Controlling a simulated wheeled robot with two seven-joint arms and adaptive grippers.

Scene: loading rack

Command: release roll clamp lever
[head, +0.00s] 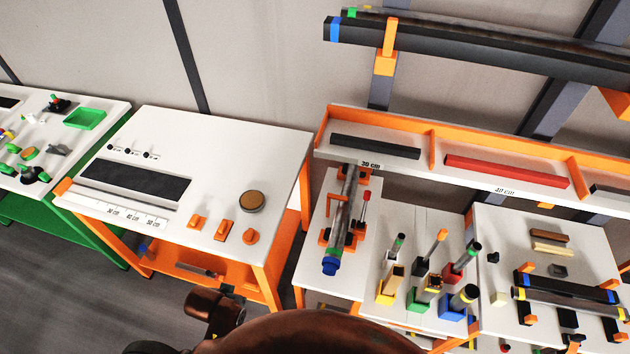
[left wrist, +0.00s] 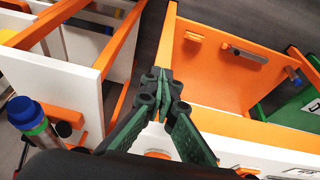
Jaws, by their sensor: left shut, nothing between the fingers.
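A dark roll (head: 342,215) with a blue and green end rests in an orange clamp on a white stand in the head view. A lever with a red tip (head: 366,196) stands upright at the clamp's right side. The roll's blue end (left wrist: 24,110) also shows at the left of the left wrist view, in front of an orange clamp part (left wrist: 65,118). My left gripper (left wrist: 159,75) is shut and empty in the left wrist view, right of the roll and apart from it. The lever is not clearly seen in that view. My right gripper is not in view.
A white table (head: 255,150) on an orange frame stands left of the clamp stand. Holders with upright tools (head: 388,285) stand to its right. An orange-edged shelf (head: 440,135) lies behind. An orange lower shelf (left wrist: 215,68) shows in the left wrist view.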

